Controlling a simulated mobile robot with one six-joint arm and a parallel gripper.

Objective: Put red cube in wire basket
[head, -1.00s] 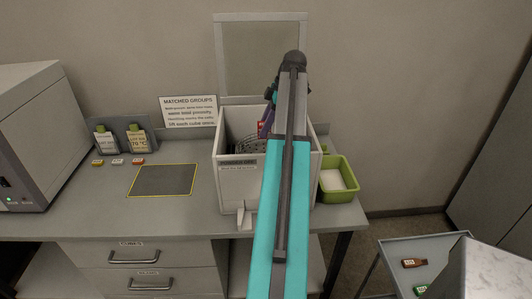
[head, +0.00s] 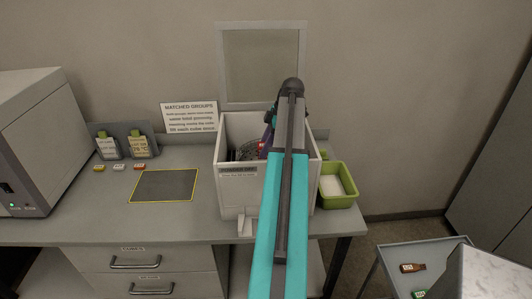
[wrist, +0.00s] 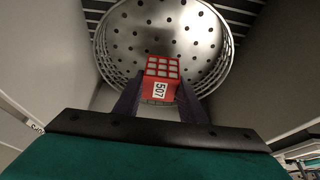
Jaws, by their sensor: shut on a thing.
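The red cube (wrist: 161,78) is a lattice block with a white label reading 507. In the wrist view my gripper (wrist: 160,95) is shut on it, one finger on each side. The wire basket (wrist: 200,35) is a round metal bowl with holes, seen behind the cube. In the head view the basket (head: 246,150) sits inside an open white box, partly hidden by my arm. I cannot tell how far the cube is above the basket floor.
The white box (head: 235,190) stands on the grey bench with its lid (head: 261,62) raised behind. A green tray (head: 337,200) sits at its right. A yellow-edged dark mat (head: 164,186) and small coloured tags lie to the left. A side cart stands at lower right.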

